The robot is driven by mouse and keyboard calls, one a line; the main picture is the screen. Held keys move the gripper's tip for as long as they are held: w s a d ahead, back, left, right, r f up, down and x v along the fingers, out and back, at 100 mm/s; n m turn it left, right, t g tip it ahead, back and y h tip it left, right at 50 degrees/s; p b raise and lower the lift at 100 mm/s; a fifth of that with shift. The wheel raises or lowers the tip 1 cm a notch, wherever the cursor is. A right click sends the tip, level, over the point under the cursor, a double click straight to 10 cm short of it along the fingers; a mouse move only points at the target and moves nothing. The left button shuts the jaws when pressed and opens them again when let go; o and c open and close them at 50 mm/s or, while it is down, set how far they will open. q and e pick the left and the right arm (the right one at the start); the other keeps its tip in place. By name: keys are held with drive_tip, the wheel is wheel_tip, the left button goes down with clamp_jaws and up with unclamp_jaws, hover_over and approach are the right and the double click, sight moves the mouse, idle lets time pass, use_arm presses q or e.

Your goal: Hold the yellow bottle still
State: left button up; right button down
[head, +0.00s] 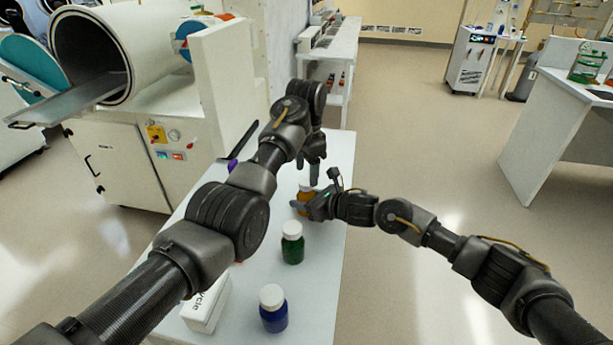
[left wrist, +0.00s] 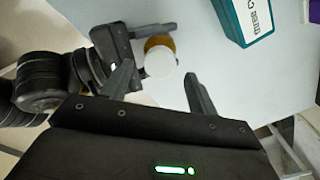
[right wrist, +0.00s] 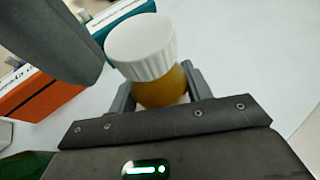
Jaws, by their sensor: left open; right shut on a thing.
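The yellow bottle (head: 302,196), amber with a white ribbed cap, stands on the white table (head: 330,215), partly hidden by my right gripper. In the right wrist view the bottle (right wrist: 165,90) is upright between the fingers of my right gripper (right wrist: 162,92), which is shut on its body. The right gripper (head: 304,207) comes in from the right. My left gripper (head: 315,172) is open just above the bottle, pointing down. In the left wrist view the white cap (left wrist: 160,62) shows between and beyond the open fingers (left wrist: 158,85).
A green bottle (head: 292,250), a blue bottle (head: 273,318) and a white box (head: 204,310) stand nearer on the table. The left wrist view shows a teal box (left wrist: 228,18); the right wrist view shows an orange box (right wrist: 45,102). A glovebox (head: 120,125) stands left.

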use_arm(q)
drive_tip(key=shift+r, duration=0.7)
use_arm(e)
drive_tip(key=c, duration=0.6)
unclamp_jaws()
drive_tip(key=shift+o, duration=0.2)
